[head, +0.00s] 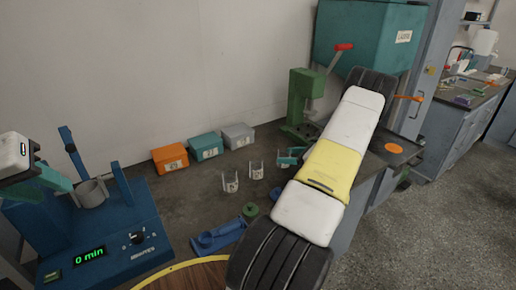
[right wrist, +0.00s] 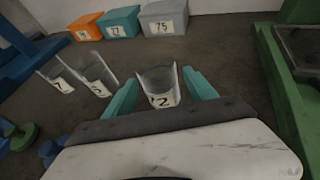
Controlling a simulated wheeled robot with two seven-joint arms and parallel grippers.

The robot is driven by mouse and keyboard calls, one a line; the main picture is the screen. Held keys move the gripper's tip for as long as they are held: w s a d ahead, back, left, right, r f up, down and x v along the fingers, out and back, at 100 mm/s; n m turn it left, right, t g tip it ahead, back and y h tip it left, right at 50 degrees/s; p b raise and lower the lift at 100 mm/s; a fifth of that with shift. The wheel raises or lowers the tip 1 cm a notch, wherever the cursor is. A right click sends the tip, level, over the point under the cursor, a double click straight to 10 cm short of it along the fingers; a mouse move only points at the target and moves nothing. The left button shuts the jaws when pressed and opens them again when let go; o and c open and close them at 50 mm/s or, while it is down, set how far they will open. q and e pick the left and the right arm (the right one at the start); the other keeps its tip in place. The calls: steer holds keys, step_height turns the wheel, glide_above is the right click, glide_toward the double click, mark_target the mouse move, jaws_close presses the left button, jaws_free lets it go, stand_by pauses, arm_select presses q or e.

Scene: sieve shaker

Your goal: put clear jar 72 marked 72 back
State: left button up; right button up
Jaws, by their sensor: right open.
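The clear jar 72 (right wrist: 158,86) stands upright on the dark bench, its label partly cut off by my gripper and ending in 2. It also shows in the head view (head: 284,163) at the end of my right arm. My right gripper (right wrist: 161,92) is open, with one teal finger on each side of the jar and a gap visible beside it. In the head view my right gripper (head: 291,157) is partly hidden by the arm. My left gripper (head: 48,183) is at the far left beside the shaker; its grip is unclear.
Two more labelled clear jars (head: 257,171) (head: 230,181) stand left of jar 72. Orange (head: 170,158), teal (head: 206,147) and grey (head: 238,136) boxes line the wall. A green press (head: 300,100) stands behind right. The blue shaker (head: 95,225) reads 0 min. Blue and green parts (head: 218,236) lie in front.

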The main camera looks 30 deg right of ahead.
steer(key=v, duration=0.7)
steer(key=shift+f, duration=0.1)
steer(key=w+a+r+n+g+y, duration=0.1)
steer(key=a+r+n+g, duration=0.2)
steer(key=a+r+n, duration=0.7)
steer(key=a+r+n+g, duration=0.35)
steer(key=a+r, duration=0.45)
steer(key=a, duration=0.7)
steer(key=s+a+r+n+h, duration=0.2)
steer(key=s+a+r+n, duration=0.3)
steer(key=s+a+n, duration=0.3)
steer(key=s+a+r+n+h, duration=0.3)
steer(key=s+a+r+n, duration=0.2)
steer(key=s+a+n, duration=0.3)
steer(key=shift+s+a+r+n+t, duration=0.25)
steer(key=shift+s+r+n+t, duration=0.35)
steer(key=shift+s, duration=1.2)
steer(key=shift+f, duration=0.2)
